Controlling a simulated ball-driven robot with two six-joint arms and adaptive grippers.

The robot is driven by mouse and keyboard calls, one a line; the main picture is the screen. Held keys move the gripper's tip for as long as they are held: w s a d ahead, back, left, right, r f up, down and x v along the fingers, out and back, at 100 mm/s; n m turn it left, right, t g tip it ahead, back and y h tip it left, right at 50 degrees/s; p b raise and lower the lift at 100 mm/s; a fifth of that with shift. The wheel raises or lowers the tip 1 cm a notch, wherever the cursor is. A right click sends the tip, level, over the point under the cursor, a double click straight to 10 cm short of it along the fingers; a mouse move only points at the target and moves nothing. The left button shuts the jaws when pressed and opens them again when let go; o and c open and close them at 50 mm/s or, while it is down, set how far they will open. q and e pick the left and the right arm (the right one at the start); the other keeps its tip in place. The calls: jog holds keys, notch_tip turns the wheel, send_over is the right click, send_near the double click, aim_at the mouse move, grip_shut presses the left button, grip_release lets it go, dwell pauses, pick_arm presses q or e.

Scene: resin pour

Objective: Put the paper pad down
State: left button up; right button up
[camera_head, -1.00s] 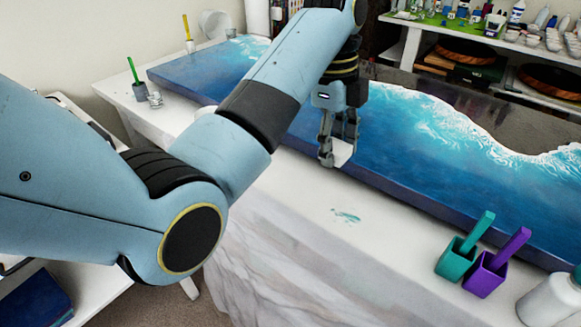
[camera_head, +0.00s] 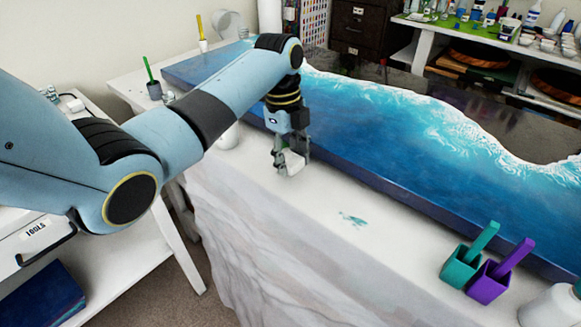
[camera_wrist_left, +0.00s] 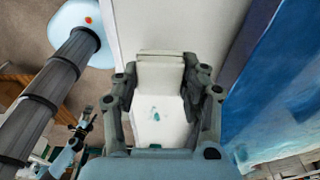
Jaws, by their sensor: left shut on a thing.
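The white paper pad (camera_head: 292,161) is held between the fingers of my left gripper (camera_head: 283,168), which is shut on it. They are low over the white table strip beside the blue resin slab; I cannot tell whether the pad touches the table. In the left wrist view the pad (camera_wrist_left: 160,76) sits between the two dark fingers. A teal smear shows below it there, and I cannot tell if it is on the pad or the table. My right gripper (camera_wrist_left: 82,126) seems to show small at the lower left of that view; its fingers are unclear.
The resin slab (camera_head: 400,150) fills the table's far side. A white cup (camera_head: 228,136) stands left of my left gripper. A teal smear (camera_head: 353,219) marks the bare strip to the right. Teal (camera_head: 461,268) and purple (camera_head: 488,283) pots with sticks stand farther right.

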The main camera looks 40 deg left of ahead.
aim_at(290, 180)
pick_arm(q)
notch_tip(290, 180, down, 3)
jog(key=shift+s+p, duration=0.1)
jog(key=shift+p, duration=0.55)
jog(key=shift+f, duration=0.15)
jog(key=shift+f, duration=0.1)
jog(key=shift+f+b, duration=0.3)
jog(key=shift+f, duration=0.1)
jog(key=o, duration=0.9)
jog(key=shift+s, duration=0.1)
jog(key=o, duration=0.3)
jog(key=shift+r+b, duration=0.15)
jog(key=shift+b, duration=0.2)
jog(key=r, duration=0.7)
jog(key=a+r, duration=0.1)
jog(key=r, duration=0.3)
jog(key=shift+s+b, duration=0.15)
jog(key=shift+b, duration=0.2)
